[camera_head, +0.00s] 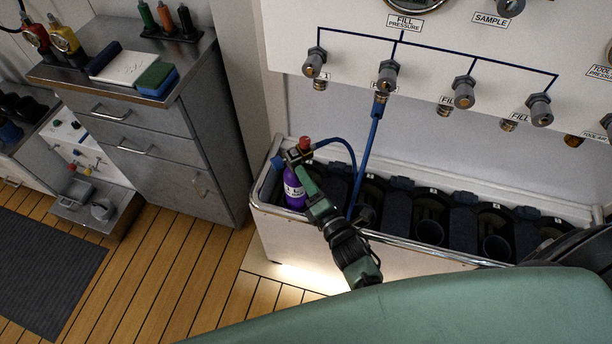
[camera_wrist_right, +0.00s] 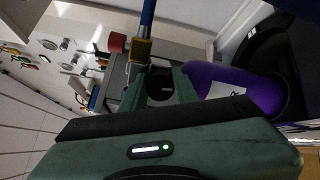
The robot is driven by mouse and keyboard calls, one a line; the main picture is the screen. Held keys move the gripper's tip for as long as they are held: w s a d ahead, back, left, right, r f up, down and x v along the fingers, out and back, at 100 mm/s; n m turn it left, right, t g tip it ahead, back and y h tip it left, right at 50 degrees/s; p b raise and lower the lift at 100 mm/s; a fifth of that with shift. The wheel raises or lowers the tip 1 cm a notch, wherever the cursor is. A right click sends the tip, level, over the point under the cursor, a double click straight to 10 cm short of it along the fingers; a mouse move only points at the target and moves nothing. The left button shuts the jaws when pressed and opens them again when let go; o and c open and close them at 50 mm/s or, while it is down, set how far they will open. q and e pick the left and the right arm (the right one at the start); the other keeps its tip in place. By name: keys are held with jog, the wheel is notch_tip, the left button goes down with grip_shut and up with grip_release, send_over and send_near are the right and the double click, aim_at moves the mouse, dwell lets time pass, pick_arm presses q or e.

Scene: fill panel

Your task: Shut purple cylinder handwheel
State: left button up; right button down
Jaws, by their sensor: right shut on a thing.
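The purple cylinder (camera_head: 294,187) stands upright in the left end slot of the white trough. It also shows in the right wrist view (camera_wrist_right: 235,87). A brass fitting (camera_wrist_right: 140,50) with a red knob (camera_wrist_right: 117,42) and a blue hose (camera_wrist_right: 148,14) is at its top. My right gripper (camera_head: 297,160) is at the cylinder's valve, its jaws shut on what appears to be the handwheel, a dark round part (camera_wrist_right: 160,86) between the fingers. The fingers hide most of it. My left gripper is not in view.
The hose (camera_head: 368,145) runs from the cylinder's top to a fill valve (camera_head: 388,76) on the white panel. More valves are along the panel. The trough (camera_head: 270,226) has dark empty slots to the right. A grey cabinet (camera_head: 165,150) stands at left; wooden floor lies between.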

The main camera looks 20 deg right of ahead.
jog(key=m+p, duration=0.1)
jog(key=m, duration=0.4)
jog(key=m+p, duration=0.1)
jog(key=m, duration=0.3)
jog(key=shift+f+m+y, duration=0.1)
jog(key=shift+m+y, duration=0.2)
jog(key=m+p, duration=0.1)
jog(key=m, duration=0.3)
jog(key=shift+f+g, duration=0.1)
jog(key=shift+g, duration=0.2)
jog(key=m+y, duration=0.1)
jog(key=m, duration=0.4)
jog(key=shift+f+m, duration=0.1)
jog(key=shift+m, duration=0.2)
jog(key=m, duration=0.4)
jog(key=shift+s+a, duration=0.1)
jog(key=m+b, duration=0.1)
jog(key=m, duration=0.3)
jog(key=shift+m, duration=0.4)
jog(key=m+b, duration=0.1)
jog(key=m, duration=0.3)
jog(key=shift+a+b, duration=0.15)
jog(key=shift+b, duration=0.25)
jog(key=shift+m+t+b, duration=0.5)
jog(key=shift+m+b, duration=0.15)
jog(key=shift+m, duration=1.55)
